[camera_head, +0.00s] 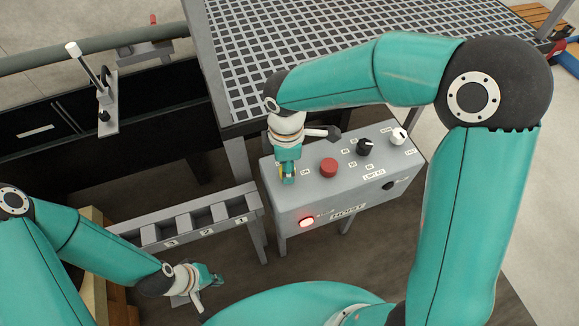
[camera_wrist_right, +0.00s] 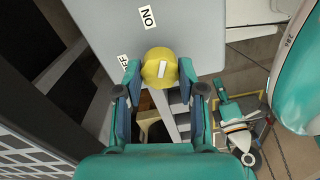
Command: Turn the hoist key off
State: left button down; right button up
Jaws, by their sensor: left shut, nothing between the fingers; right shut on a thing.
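The bar runs nearly upright in the right wrist view. My right gripper (camera_head: 288,176) points down at the box and is shut on the yellow knob, mostly hiding it in the head view. My left gripper (camera_head: 212,280) is shut and empty, low at the left, away from the box.
A red button (camera_head: 328,168), a black knob (camera_head: 365,147) and a white-topped knob (camera_head: 398,136) sit on the box top. A red lamp (camera_head: 307,221) glows on its front. A numbered slotted rack (camera_head: 190,220) stands left of the box. The grating (camera_head: 330,50) lies behind.

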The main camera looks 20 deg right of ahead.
jog(key=m+b, duration=0.1)
jog(key=m, duration=0.2)
jog(key=shift+w+a+m+b, duration=0.1)
jog(key=shift+a+m+b, duration=0.05)
jog(key=shift+m+b, duration=0.2)
jog(key=m+b, duration=0.1)
jog(key=m, duration=0.2)
jog(key=shift+w+m, duration=0.1)
jog(key=shift+m, duration=0.25)
jog(key=m+b, duration=0.2)
jog(key=m, duration=0.3)
jog(key=shift+r+m, duration=0.1)
jog(key=shift+m, duration=0.2)
jog(key=o, duration=1.1)
notch_tip(320, 180, up, 12)
jog(key=shift+f, duration=0.1)
